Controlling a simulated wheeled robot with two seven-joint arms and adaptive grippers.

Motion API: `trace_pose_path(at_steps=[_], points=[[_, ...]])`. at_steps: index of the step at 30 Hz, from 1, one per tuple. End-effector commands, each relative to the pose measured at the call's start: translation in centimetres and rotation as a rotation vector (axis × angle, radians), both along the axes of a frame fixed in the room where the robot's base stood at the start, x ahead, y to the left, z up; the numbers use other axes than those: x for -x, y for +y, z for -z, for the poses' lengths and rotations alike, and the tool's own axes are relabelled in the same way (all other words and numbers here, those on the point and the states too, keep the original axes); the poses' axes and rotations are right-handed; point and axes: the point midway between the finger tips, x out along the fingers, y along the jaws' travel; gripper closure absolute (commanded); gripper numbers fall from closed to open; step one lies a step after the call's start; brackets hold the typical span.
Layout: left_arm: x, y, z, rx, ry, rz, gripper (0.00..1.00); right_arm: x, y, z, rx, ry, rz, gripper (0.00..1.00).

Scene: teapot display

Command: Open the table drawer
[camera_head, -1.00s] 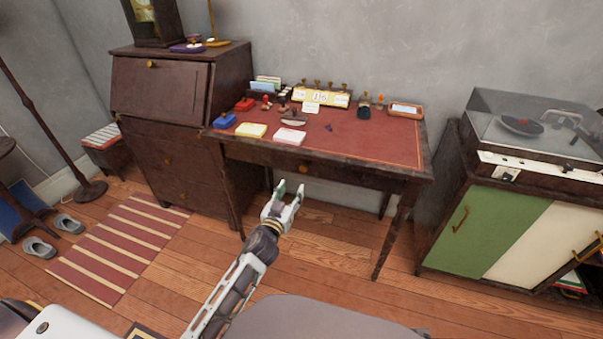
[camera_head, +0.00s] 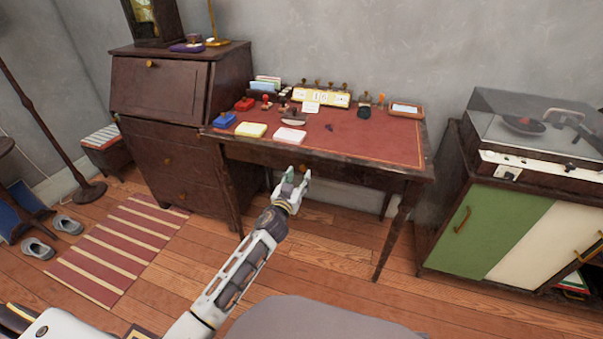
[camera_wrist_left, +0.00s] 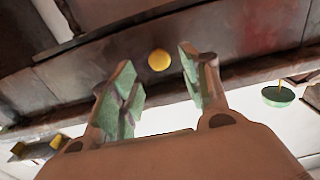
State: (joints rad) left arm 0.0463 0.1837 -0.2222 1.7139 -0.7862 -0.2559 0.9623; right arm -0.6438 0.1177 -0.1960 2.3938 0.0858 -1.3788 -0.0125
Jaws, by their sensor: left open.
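The dark wooden table (camera_head: 365,143) with a red top stands in the middle of the head view. Its drawer front (camera_head: 345,175) runs under the top and looks closed. In the left wrist view the round brass drawer knob (camera_wrist_left: 159,60) shows against the dark drawer front (camera_wrist_left: 90,68), between the spread fingers. My left gripper (camera_head: 293,180) is open and empty, in front of the drawer; it also shows in the left wrist view (camera_wrist_left: 160,75). I cannot tell any contact with the knob. My right gripper is not in view.
Stamps, a yellow pad (camera_head: 251,129) and a white pad (camera_head: 290,136) lie on the tabletop. A dark cabinet (camera_head: 165,150) stands close on the left. A green and white cabinet (camera_head: 490,235) with a record player stands right. The floor under the table is clear.

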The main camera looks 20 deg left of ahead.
Motion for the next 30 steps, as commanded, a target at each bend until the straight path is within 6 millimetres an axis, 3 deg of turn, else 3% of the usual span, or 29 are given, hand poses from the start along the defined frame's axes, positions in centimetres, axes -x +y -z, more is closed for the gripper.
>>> trace_pose_path(at_steps=[15, 30], points=[[-3.4, -0.1, 0.0, 0.000, 0.000, 0.000, 0.54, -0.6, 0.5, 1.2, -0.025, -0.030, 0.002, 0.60], [-3.9, -0.1, 0.0, 0.000, 0.000, 0.000, 0.56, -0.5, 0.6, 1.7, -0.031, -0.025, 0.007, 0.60]])
